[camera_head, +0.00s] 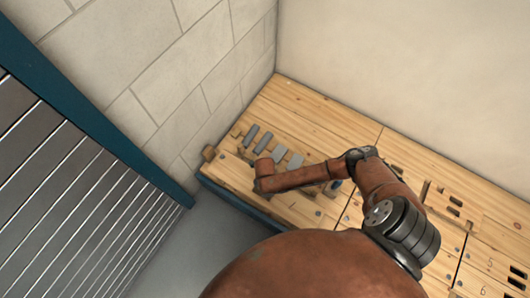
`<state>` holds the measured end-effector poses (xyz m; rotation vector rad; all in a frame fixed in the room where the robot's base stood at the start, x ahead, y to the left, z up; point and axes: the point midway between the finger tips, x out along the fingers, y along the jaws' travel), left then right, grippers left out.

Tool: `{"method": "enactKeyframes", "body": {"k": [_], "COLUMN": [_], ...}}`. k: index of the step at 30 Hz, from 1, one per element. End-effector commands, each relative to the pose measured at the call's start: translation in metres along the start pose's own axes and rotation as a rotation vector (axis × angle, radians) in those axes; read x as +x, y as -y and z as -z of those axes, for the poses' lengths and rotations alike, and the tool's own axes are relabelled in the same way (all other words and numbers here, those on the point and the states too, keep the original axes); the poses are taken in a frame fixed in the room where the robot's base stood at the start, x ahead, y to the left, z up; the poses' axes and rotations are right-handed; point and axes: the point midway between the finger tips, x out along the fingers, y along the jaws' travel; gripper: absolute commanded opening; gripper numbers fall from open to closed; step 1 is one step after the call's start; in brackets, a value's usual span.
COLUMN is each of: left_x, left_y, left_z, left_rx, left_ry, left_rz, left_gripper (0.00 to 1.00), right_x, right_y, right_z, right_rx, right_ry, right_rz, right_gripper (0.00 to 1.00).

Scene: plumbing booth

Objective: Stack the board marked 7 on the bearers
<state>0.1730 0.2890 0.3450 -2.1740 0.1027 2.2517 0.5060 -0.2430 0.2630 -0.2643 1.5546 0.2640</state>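I cannot make out a board marked 7, and I cannot tell which wooden pieces are the bearers. A wooden bench top (328,119) runs from the corner toward the lower right, with small dark marks on its planks. One of my reddish-brown arms reaches over the bench from the lower middle and covers part of it. No gripper fingers show clearly, and whether anything is held is hidden. Thin wooden strips (424,191) stand on the bench right of the arm.
Several grey blocks (263,142) lie in a row at the bench's left end, near a block wall (140,70). A slatted metal panel with a blue frame (100,130) stands at left. Grey floor (215,240) is clear between panel and bench.

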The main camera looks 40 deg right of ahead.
Motion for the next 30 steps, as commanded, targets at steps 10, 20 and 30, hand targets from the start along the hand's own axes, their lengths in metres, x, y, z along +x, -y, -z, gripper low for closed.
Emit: {"method": "enactKeyframes", "body": {"k": [10, 20, 30], "left_x": [-0.0005, 0.0008, 0.0009], "left_y": [-0.0001, 0.0000, 0.0000], "left_z": [0.0002, -0.0002, -0.0002], "left_rx": [0.000, 0.000, 0.000], "left_ry": [-0.001, 0.001, 0.001], "left_rz": [0.000, 0.000, 0.000], "left_gripper": [0.40, 0.40, 0.40], "right_x": [-0.0008, 0.0019, 0.0027], "right_y": [0.0003, 0.0004, 0.0003], "right_z": [-0.0012, -0.0011, -0.0002], "right_rx": [0.001, 0.001, 0.001], "right_ry": [0.002, 0.002, 0.000], "right_rz": [0.000, 0.000, 0.000], "right_gripper": [0.00, 0.22, 0.36]}}
